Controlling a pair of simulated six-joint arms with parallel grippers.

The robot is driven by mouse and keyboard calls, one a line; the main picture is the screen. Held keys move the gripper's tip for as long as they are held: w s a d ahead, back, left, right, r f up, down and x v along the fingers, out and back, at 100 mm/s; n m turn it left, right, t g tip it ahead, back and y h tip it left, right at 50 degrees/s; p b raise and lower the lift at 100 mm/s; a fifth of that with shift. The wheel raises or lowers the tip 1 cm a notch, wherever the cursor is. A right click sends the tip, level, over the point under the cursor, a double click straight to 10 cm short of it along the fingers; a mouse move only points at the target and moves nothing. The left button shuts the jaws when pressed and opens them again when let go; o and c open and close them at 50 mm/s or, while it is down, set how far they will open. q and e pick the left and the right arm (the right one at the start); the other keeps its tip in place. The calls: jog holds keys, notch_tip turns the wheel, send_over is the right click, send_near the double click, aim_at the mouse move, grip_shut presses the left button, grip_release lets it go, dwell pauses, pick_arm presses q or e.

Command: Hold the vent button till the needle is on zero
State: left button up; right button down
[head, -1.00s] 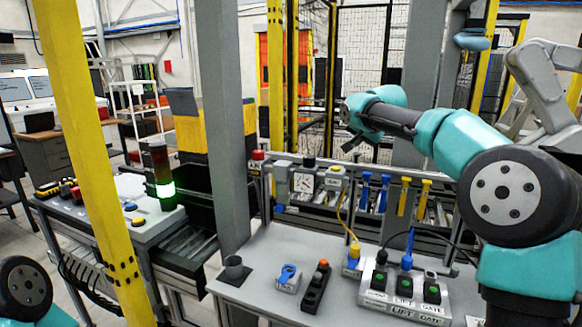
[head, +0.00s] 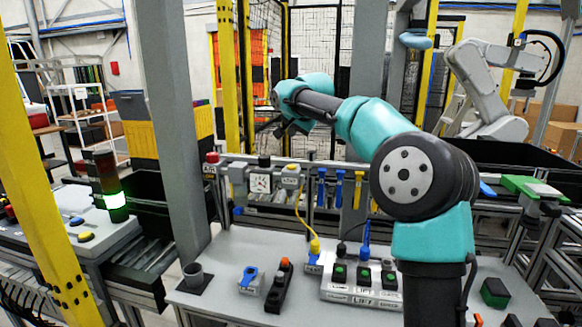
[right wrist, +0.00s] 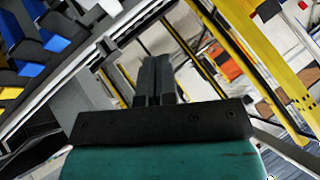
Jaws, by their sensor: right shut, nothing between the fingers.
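A small gauge with a white face (head: 261,183) stands on the rail behind the grey table. Its needle is too small to read. A black knob (head: 264,161) sits on top of it, a red button (head: 212,157) is on a box to its left, and a grey unit (head: 291,171) with a yellow cable is to its right. I cannot tell which one is the vent button. My right gripper (head: 268,129) is above the gauge in the picture, apart from it. In the right wrist view its fingers (right wrist: 155,80) are shut and empty. My left gripper is out of view.
A grey table (head: 225,262) carries a blue-topped switch (head: 250,279), a black pendant with an orange button (head: 279,287) and a box of green buttons (head: 352,283). Blue handles (head: 321,187) hang right of the gauge. A grey post (head: 168,110) rises at left.

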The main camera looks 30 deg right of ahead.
aim_at(293, 166)
jog(key=shift+f, duration=3.75)
jog(key=shift+f, duration=0.2)
jog(key=shift+f, duration=0.25)
jog(key=shift+f, duration=0.5)
dwell(3.3)
